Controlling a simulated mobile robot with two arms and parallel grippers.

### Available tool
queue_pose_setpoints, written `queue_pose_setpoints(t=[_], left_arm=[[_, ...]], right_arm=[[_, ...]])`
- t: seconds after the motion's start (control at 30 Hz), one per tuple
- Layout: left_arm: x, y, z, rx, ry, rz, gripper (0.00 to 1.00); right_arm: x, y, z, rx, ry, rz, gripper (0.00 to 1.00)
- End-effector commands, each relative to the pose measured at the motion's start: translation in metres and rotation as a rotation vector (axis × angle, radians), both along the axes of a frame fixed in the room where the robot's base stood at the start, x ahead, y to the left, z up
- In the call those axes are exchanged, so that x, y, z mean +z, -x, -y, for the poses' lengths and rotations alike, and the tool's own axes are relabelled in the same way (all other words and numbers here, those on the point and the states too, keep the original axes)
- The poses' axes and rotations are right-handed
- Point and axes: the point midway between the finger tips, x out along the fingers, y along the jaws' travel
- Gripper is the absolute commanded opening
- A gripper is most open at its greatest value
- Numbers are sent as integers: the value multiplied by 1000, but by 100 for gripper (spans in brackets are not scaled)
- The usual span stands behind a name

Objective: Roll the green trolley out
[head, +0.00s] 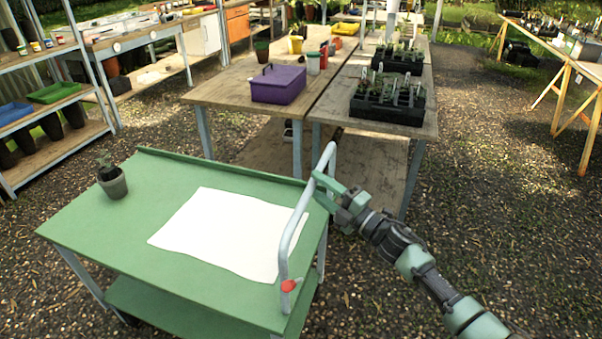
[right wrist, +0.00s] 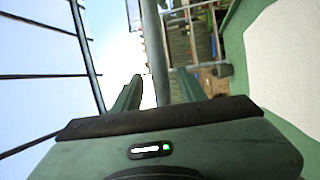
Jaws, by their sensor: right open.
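The green trolley (head: 150,215) stands on the gravel in the head view. Its grey handle (head: 303,215) rises as a bent bar at its right end, with a red piece (head: 289,286) at the near foot. My right gripper (head: 323,190) is at the far, upper part of this handle and is open. In the right wrist view the handle bar (right wrist: 156,50) runs between the two fingers of my right gripper (right wrist: 158,88). I cannot tell whether either finger touches it. My left gripper is not in view.
A white sheet (head: 215,232) and a potted plant (head: 112,182) are on the trolley top. A wooden bench (head: 225,92) with a purple box (head: 278,85) and seedling trays (head: 388,102) stands close behind. Shelves (head: 55,158) stand at left. Open gravel (head: 480,210) lies to the right.

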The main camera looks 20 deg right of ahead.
Motion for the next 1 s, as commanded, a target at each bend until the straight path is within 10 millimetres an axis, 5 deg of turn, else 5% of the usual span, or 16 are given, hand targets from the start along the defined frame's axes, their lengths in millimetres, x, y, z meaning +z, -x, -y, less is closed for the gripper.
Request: queue_pose_setpoints(t=[0.3,0.63,0.67,0.8,1.0], left_arm=[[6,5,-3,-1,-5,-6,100],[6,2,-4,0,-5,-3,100],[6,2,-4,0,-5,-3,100],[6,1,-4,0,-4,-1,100],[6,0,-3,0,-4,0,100]], right_arm=[[8,-37,-23,-1,-3,-2,41],[8,-41,-26,-1,-2,-3,41],[8,-41,-26,-1,-2,-3,39],[8,-41,-26,-2,-2,-3,0],[8,-41,-26,-2,-2,-3,0]])
